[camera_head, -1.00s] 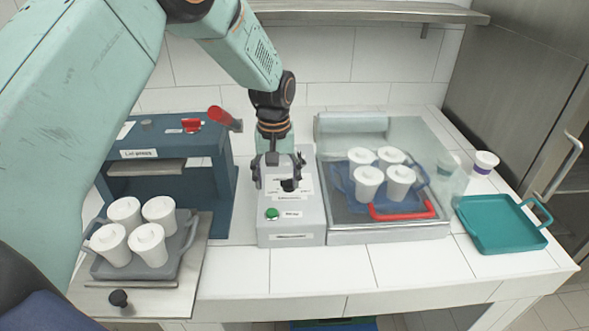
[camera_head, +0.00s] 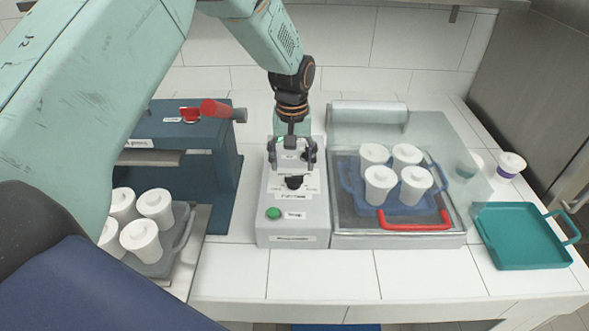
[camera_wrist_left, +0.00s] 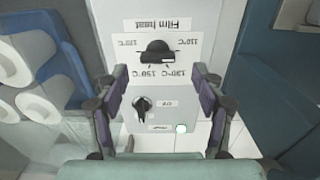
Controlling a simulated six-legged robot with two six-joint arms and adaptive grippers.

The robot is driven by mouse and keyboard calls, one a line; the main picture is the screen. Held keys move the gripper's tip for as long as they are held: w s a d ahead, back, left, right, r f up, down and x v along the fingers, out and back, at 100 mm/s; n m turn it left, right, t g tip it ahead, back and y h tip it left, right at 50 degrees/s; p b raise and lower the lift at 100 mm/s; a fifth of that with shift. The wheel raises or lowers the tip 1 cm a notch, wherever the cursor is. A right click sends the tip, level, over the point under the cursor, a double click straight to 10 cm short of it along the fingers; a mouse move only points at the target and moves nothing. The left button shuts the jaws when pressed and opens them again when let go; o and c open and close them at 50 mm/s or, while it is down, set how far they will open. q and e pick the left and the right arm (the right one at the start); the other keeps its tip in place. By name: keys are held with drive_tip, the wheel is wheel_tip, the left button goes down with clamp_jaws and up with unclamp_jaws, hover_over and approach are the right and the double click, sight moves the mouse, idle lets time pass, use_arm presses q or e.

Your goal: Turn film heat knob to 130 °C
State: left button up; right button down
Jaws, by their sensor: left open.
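The film heat knob (camera_head: 293,182) is a black knob on top of a pale grey control box (camera_head: 291,222). In the left wrist view, which is upside down, the film heat knob (camera_wrist_left: 157,50) has a small white mark at its lower right, on the side of the 130 °C label (camera_wrist_left: 174,72); its exact setting is hard to read. My left gripper (camera_head: 292,160) is open above the box, just behind the knob. In the wrist view its fingers (camera_wrist_left: 158,80) are spread on either side, with nothing between them touching. My right gripper is not in view.
A second black knob (camera_wrist_left: 142,106) sits behind the film heat knob. A green button (camera_head: 274,213) is at the box's front. A sealing station with a red handle (camera_head: 415,226) and cups stands right. A blue lid press (camera_head: 215,180) stands left. A teal tray (camera_head: 520,238) is far right.

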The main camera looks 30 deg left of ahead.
sight(294, 177)
use_arm(q)
drive_tip(key=f, duration=0.3)
drive_tip(key=shift+d+f, duration=0.15)
drive_tip(key=shift+d, duration=0.1)
drive_tip(key=shift+a+f, duration=0.15)
drive_tip(key=shift+f, duration=0.15)
drive_tip(key=shift+c, duration=0.3)
drive_tip(key=c, duration=1.1)
